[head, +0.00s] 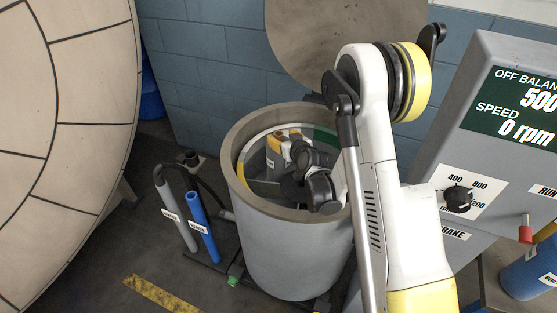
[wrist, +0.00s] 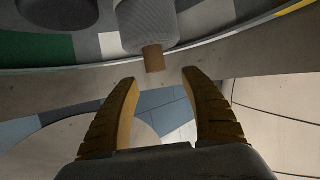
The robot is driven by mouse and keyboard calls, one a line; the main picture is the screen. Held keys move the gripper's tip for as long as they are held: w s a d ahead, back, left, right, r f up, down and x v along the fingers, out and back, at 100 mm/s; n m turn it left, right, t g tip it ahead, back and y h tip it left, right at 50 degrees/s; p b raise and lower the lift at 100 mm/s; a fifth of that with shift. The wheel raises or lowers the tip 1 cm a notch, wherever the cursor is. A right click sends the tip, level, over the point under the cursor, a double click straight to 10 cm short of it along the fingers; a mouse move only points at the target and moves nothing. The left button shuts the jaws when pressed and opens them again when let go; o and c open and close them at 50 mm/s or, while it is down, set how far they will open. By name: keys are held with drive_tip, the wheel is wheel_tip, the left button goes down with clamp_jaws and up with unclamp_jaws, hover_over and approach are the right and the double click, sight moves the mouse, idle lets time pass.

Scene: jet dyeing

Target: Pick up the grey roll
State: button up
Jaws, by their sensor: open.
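The grey roll (wrist: 147,27) shows at the top of the wrist view, with a textured grey surface and a brown core end pointing toward my gripper. My gripper (wrist: 160,78) is open and empty, its two orange fingers spread on either side of the line to the core. The core end lies just beyond the fingertips, slightly left of midway, and looks apart from them. In the head view my gripper (head: 288,138) is down inside the round grey drum (head: 300,252). A grey shape beside the fingers may be the roll, but my arm hides much of it.
The drum's rim surrounds my wrist closely. A control panel (head: 515,120) stands at the right. A labelled grey tube (head: 177,220) and a blue tube (head: 203,226) stand left of the drum. A large round pale structure (head: 65,120) fills the far left.

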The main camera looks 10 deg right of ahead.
sight(280, 135)
drive_tip(key=b+x, duration=0.1)
drive_tip(key=x, duration=0.2)
drive_tip(key=f+b+x, duration=0.1)
drive_tip(key=shift+w+d+f+b, duration=0.1)
drive_tip(key=shift+w+d+b, duration=0.15)
drive_tip(key=shift+b, duration=0.1)
drive_tip(key=shift+w, duration=0.3)
drive_tip(key=shift+c, duration=0.5)
clamp_jaws()
